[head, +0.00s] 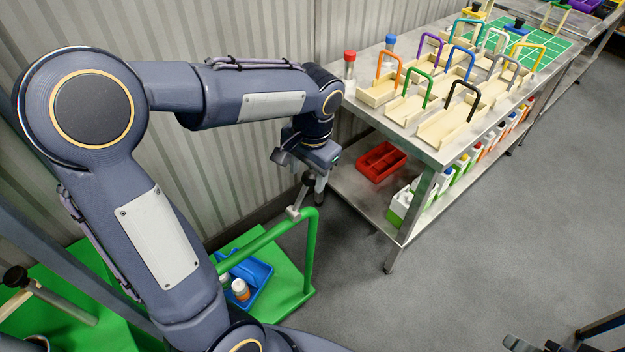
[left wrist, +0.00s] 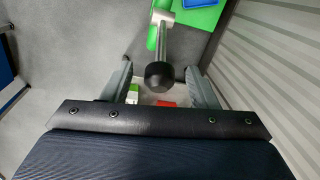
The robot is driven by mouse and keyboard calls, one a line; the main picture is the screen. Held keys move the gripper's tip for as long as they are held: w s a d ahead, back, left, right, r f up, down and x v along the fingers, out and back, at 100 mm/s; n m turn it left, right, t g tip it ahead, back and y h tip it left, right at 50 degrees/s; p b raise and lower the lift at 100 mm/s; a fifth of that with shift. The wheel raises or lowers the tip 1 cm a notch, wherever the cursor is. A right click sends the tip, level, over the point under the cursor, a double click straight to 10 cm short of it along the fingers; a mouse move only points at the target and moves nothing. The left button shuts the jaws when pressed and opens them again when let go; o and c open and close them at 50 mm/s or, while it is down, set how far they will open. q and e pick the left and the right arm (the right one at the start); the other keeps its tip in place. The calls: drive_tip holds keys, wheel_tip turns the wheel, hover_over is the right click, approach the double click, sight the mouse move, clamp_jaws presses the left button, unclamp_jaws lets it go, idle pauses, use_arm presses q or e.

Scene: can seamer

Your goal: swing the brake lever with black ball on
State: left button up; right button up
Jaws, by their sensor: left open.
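The brake lever (head: 296,210) is a short grey metal rod with a black ball (head: 307,178) on its upper end. It rises at a tilt from the green tubular rail. My left gripper (head: 301,173) is open at the ball. In the left wrist view, the ball (left wrist: 158,75) lies between the two spread grey fingers, with a gap on each side; the lever rod (left wrist: 163,42) runs away toward the green frame. I cannot tell how deep the ball sits between the fingers. My right gripper is not clearly in view.
The green rail (head: 310,250) stands on a green base with a blue tray (head: 262,272) holding small bottles. A steel table (head: 435,155) with wooden carriers stands to the right, with a red bin (head: 381,160) on its lower shelf. A corrugated wall (head: 235,170) is close behind. Grey floor lies open at right.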

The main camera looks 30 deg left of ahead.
sight(302, 195)
use_arm(q)
drive_tip(key=f, duration=0.5)
drive_tip(key=shift+w+a, duration=0.1)
drive_tip(key=shift+a, duration=0.2)
drive_tip(key=shift+c, duration=0.2)
clamp_jaws()
